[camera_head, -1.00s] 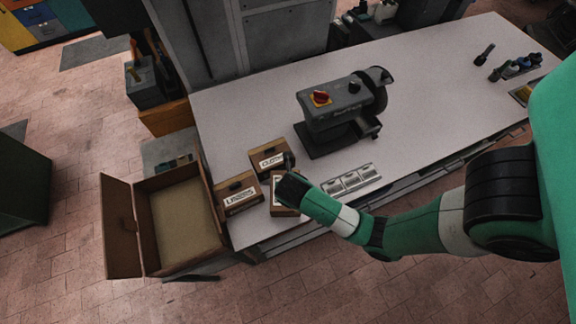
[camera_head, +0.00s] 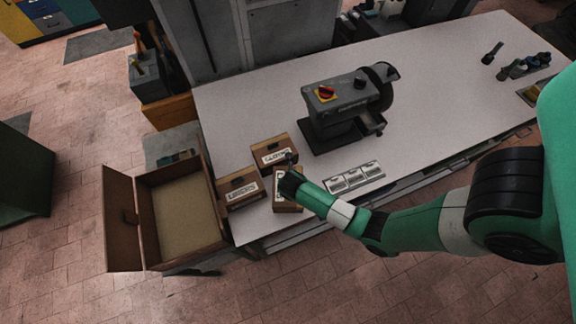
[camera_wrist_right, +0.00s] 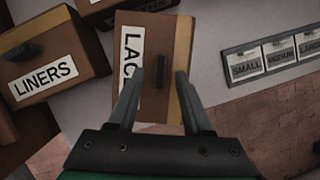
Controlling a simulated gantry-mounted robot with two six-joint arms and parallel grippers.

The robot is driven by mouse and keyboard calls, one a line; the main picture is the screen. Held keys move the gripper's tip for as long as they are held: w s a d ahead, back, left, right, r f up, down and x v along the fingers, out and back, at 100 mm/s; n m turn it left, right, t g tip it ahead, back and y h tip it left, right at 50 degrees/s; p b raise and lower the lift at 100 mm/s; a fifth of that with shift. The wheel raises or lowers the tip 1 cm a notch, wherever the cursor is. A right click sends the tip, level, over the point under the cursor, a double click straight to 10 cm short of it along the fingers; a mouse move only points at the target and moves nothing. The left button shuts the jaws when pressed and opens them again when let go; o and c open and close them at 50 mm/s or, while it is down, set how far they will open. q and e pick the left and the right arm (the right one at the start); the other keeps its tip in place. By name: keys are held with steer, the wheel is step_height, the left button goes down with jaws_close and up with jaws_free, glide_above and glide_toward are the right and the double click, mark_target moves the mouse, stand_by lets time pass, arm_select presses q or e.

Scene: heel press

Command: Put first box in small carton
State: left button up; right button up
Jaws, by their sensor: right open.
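Three brown boxes stand at the table's near left corner. One (camera_head: 281,203), with a label that begins "LAC" in the right wrist view (camera_wrist_right: 152,30), is under my right gripper (camera_head: 287,178). My right gripper is open, and its fingers (camera_wrist_right: 160,77) show on either side of the box's dark handle, apart from it in the picture. The LINERS box (camera_head: 240,190) is left of it, and a third box (camera_head: 272,152) is behind. An open brown carton (camera_head: 222,222) with an empty-looking inside stands left of the table. Its size name is not legible. My left gripper is not in view.
A card strip (camera_head: 354,178) reading SMALL, MEDIUM and LARGE (camera_wrist_right: 277,54) lies right of the boxes. A dark press machine (camera_head: 345,105) stands behind it. The carton's lid (camera_head: 122,220) hangs open on its left. The table's right half is mostly clear.

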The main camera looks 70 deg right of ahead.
steer(key=shift+d+f, duration=0.2)
steer(key=shift+f, duration=0.2)
jaws_close()
stand_by(1.1)
